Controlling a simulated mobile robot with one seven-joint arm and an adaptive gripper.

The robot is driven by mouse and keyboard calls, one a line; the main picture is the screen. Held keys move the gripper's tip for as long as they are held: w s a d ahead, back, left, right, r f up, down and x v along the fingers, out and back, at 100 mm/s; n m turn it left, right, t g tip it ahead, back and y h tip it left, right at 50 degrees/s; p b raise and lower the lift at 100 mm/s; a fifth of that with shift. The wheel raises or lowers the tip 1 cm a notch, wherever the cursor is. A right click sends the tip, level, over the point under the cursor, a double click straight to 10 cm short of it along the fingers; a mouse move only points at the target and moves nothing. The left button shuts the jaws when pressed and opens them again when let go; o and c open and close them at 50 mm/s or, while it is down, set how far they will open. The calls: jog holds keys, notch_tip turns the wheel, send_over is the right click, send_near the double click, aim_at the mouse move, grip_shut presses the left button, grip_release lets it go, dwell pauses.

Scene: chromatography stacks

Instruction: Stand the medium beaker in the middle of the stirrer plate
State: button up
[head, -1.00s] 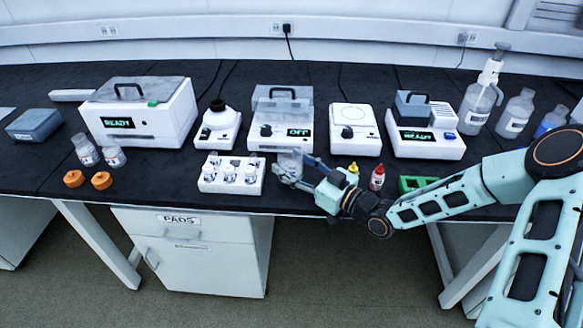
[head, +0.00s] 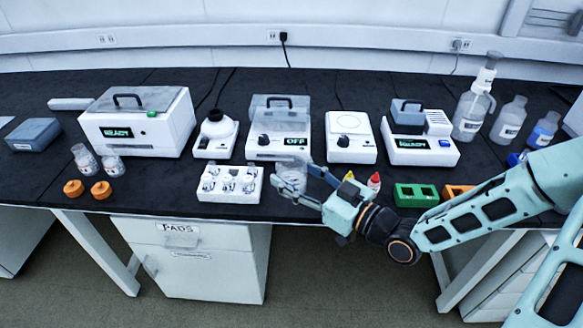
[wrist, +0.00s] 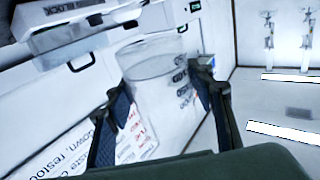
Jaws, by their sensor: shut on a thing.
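The medium beaker (wrist: 165,90) is clear, with printed markings, and stands between the two dark fingers of my gripper (wrist: 165,108) in the wrist view. In the head view, the beaker (head: 291,175) shows faintly at the fingertips of my gripper (head: 297,182), near the bench's front edge. My gripper is shut on it. I cannot tell whether its base touches the bench. The stirrer plate (head: 350,124) is a white unit with a round mark on its flat top and a dark knob in front. It is behind and to the right of the beaker, and its top is empty.
A white rack (head: 230,197) with several small vials is just left of the beaker. A unit reading OFF (head: 279,147) stands behind it. A yellow-capped and a red-capped bottle (head: 374,182) and a green block (head: 415,195) are to the right.

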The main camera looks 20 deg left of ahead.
aim_at(290, 178)
jog(key=shift+s+d+r+p, duration=0.1)
jog(key=shift+s+d+r, duration=0.2)
jog(key=shift+s, duration=0.35)
jog(key=shift+s+d+r+p, duration=0.1)
jog(key=shift+s+d+r, duration=0.2)
jog(key=shift+s, duration=0.4)
jog(key=shift+s+d+r+p, duration=0.1)
jog(key=shift+s+d+r, duration=0.2)
jog(key=shift+s, duration=0.35)
jog(key=w+d+r+m+t+h, duration=0.1)
jog(key=w+d+m+t+h, duration=0.55)
jog(key=w+d, duration=0.5)
jog(key=w+d+r+m+t+h, duration=0.25)
jog(key=w+d+h, duration=0.2)
jog(key=d, duration=0.35)
jog(key=w+d+r+m+t+h, duration=0.2)
jog(key=w+d+m+h, duration=0.25)
jog(key=d, duration=0.35)
jog(key=s+r+n+g+y+p, duration=0.1)
jog(key=s+r+n+y+p, duration=0.1)
jog(key=p, duration=0.7)
jog(key=s+r+n+g+y+p, duration=0.1)
jog(key=s+n+y+p, duration=0.3)
jog(key=s+p, duration=0.5)
jog(key=shift+s+a+r+g+y+p, duration=0.15)
jog(key=shift+a+r+g+y+p, duration=0.2)
jog(key=shift+r+y, duration=0.5)
jog(key=shift+f, duration=0.15)
